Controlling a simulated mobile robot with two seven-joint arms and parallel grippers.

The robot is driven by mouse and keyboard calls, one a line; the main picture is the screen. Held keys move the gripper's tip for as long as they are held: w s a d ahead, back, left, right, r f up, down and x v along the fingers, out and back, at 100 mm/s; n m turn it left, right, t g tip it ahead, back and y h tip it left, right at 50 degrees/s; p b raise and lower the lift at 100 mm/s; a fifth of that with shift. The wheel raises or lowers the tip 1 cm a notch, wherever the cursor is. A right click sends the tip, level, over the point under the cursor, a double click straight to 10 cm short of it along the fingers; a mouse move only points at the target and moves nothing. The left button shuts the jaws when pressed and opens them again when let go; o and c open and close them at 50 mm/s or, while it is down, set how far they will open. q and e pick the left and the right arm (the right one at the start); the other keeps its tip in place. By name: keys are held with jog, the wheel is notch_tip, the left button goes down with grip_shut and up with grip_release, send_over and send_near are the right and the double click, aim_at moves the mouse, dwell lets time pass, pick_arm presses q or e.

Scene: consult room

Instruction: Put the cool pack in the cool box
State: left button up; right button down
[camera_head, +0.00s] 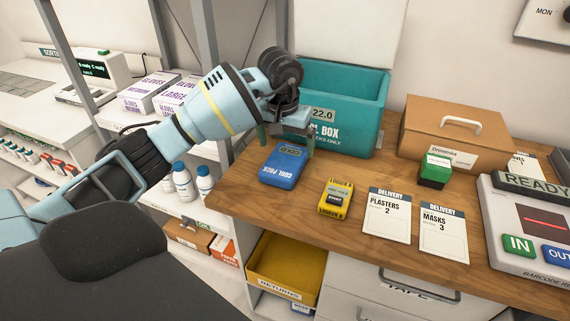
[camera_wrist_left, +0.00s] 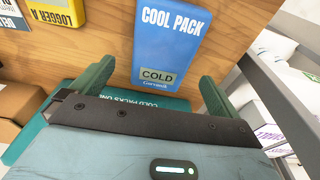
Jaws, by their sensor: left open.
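The blue cool pack (camera_head: 283,167) lies flat on the wooden counter, with a small display reading COLD; it also shows in the left wrist view (camera_wrist_left: 170,40). The teal cool box (camera_head: 362,113) stands behind it, open at the top, its label partly hidden by my gripper. My left gripper (camera_head: 287,140) is open, just above the far end of the cool pack and in front of the box. In the left wrist view the green fingers (camera_wrist_left: 155,88) stand apart on either side of the pack's COLD end, with nothing held. My right gripper is not in view.
A yellow returns bin (camera_head: 285,268) sits below. Glove boxes (camera_head: 148,92) stand at left.

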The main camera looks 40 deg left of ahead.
aim_at(285, 159)
pick_arm(q)
jog(key=shift+s+f, duration=0.1)
jog(key=shift+f, duration=0.4)
notch_tip(285, 159, down, 3)
jog(key=shift+a+f+p, duration=0.1)
jog(key=shift+p, duration=0.25)
jog(key=shift+f, duration=0.45)
jog(key=c, duration=1.3)
jog(key=shift+w, duration=0.2)
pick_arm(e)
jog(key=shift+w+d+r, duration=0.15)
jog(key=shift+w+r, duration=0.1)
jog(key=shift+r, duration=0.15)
pick_arm(q)
jog(key=shift+a+r, duration=0.1)
jog(key=shift+r, duration=0.05)
